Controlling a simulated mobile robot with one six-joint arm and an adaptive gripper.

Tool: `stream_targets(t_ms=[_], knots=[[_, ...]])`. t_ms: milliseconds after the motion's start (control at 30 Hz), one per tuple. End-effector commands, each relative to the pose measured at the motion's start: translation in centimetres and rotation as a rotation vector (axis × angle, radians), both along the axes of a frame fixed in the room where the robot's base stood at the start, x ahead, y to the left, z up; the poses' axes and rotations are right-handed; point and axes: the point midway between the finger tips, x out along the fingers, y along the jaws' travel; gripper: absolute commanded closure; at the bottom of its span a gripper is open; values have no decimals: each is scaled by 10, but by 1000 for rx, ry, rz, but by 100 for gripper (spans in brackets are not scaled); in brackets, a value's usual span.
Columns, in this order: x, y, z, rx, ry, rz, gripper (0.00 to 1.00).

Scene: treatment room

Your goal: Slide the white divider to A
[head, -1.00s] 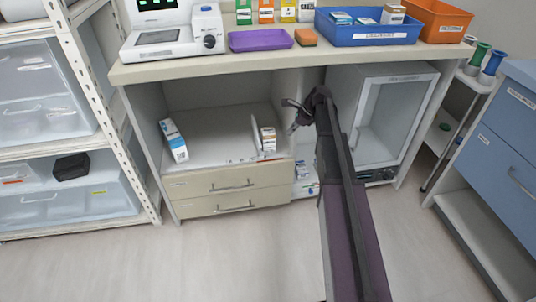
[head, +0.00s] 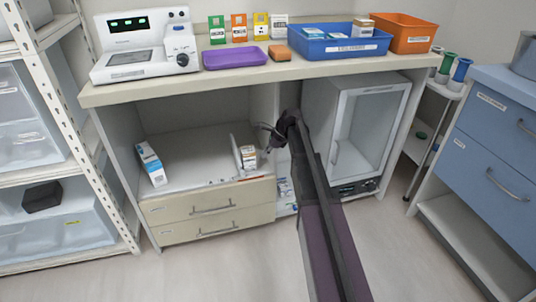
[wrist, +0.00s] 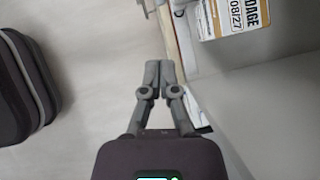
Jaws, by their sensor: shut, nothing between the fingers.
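The white divider (head: 235,156) is a thin upright plate on the open shelf (head: 190,162) above the drawers, in the shelf's right part. A small white-and-orange box (head: 249,158) stands just right of it, between the divider and my gripper. My gripper (head: 266,150) is at the shelf's right side, apart from the divider. In the wrist view my gripper (wrist: 166,66) is shut and empty, with the bandage box (wrist: 232,18) ahead to the right. I cannot make out a letter A; the marks on the shelf's front edge are too small to read.
A blue-and-white box (head: 151,163) leans at the shelf's left end. The worktop (head: 190,83) overhangs the shelf. A glass-door cabinet (head: 368,130) stands right of my arm. The shelf between the left box and the divider is clear.

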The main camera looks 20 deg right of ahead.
Motion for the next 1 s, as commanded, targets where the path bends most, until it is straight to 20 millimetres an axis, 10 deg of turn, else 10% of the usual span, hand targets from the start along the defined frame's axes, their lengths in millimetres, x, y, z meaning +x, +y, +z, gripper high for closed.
stream_targets(t_ms=[1000], knots=[[13, 62, -71, 0, 0, 0, 100]])
